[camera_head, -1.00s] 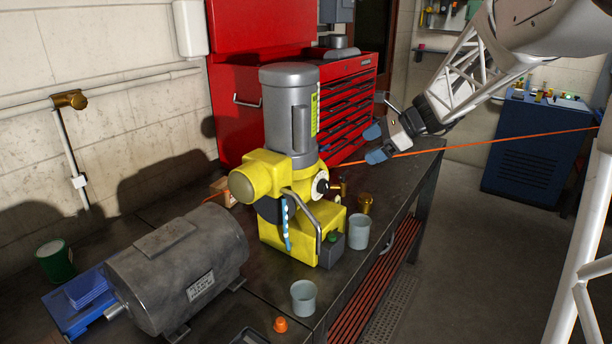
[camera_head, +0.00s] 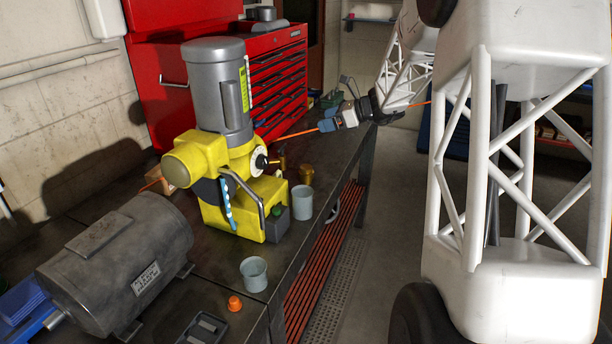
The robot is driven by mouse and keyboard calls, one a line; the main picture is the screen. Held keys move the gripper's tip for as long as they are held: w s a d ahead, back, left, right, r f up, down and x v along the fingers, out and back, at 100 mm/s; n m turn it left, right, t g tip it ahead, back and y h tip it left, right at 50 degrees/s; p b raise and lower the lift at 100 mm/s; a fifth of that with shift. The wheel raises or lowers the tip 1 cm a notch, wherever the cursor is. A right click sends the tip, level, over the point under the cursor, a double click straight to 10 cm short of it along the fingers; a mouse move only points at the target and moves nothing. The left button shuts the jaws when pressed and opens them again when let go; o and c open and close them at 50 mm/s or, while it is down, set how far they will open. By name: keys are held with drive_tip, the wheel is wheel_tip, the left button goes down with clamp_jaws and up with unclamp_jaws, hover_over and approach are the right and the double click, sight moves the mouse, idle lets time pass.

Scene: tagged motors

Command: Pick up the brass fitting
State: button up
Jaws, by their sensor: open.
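A short brass-coloured cylinder (camera_head: 306,176) stands on the workbench, just behind a pale grey cup and right of the yellow machine. A smaller brass-coloured piece (camera_head: 283,162) shows beside it, partly hidden by the machine. I cannot tell from their shapes which one is the fitting. My gripper (camera_head: 330,122) is open, with blue fingertips, over the far end of the bench. It is beyond both brass pieces and to their right, apart from them. Nothing shows between its fingers.
The yellow machine with grey motor (camera_head: 222,90) stands tall left of the brass pieces. Pale cups (camera_head: 302,203) (camera_head: 254,276) and an orange cap (camera_head: 235,303) sit near the bench's front edge. A large grey motor (camera_head: 115,262) lies left. A red tool chest (camera_head: 279,75) stands behind. An orange line crosses behind the machine.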

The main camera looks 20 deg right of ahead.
approach(312, 172)
drive_tip(key=x, duration=0.4)
drive_tip(key=shift+a+f, duration=0.15)
drive_tip(key=shift+a, duration=0.15)
drive_tip(key=shift+w, duration=0.1)
drive_tip(key=shift+x, duration=1.25)
drive_tip(key=shift+f, duration=0.1)
drive_tip(key=shift+x, duration=2.55)
drive_tip(key=shift+w+d, duration=0.1)
drive_tip(key=shift+w, duration=0.05)
drive_tip(key=c, duration=1.3)
